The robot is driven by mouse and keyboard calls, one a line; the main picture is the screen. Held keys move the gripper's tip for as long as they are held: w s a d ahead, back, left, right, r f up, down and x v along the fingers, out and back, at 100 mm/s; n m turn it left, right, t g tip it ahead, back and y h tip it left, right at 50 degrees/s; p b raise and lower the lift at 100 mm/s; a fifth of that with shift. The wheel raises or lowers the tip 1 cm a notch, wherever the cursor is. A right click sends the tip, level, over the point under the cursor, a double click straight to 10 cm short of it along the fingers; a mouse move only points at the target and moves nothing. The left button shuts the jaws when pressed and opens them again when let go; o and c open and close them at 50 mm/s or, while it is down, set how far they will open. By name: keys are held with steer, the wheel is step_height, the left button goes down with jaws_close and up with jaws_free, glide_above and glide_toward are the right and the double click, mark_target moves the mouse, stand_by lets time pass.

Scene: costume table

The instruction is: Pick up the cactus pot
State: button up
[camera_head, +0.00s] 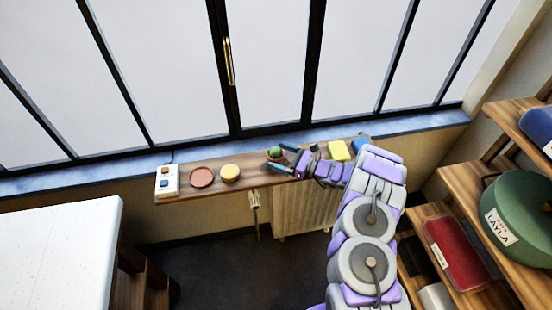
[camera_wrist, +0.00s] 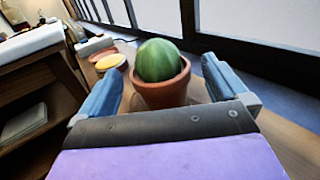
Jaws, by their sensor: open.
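The cactus pot (camera_head: 275,154) is a small terracotta pot with a round green cactus, upright on a narrow wooden shelf (camera_head: 212,188) below the window. In the wrist view the cactus pot (camera_wrist: 160,80) stands between the two blue fingers of my gripper (camera_wrist: 155,85). The fingers are open, one on each side, with a gap visible on both sides. The lower part of the pot is hidden by the gripper's dark front edge. In the head view my gripper (camera_head: 281,157) reaches the pot from the right.
Left of the pot on the shelf are a yellow round thing (camera_head: 230,173), a reddish dish (camera_head: 202,177) and a white switch box (camera_head: 167,181). A yellow block (camera_head: 339,150) and a blue block (camera_head: 360,146) lie to the right, close to my arm. Window frames rise behind.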

mark_target(270, 151)
steer(key=x, duration=0.4)
steer(key=shift+a+b, duration=0.1)
steer(key=shift+b, duration=0.2)
steer(key=shift+d+r, duration=0.1)
steer(key=shift+d, duration=0.15)
steer(key=c, duration=0.4)
steer(key=shift+a, duration=0.1)
steer(key=c, duration=0.8)
steer(key=shift+c, duration=0.2)
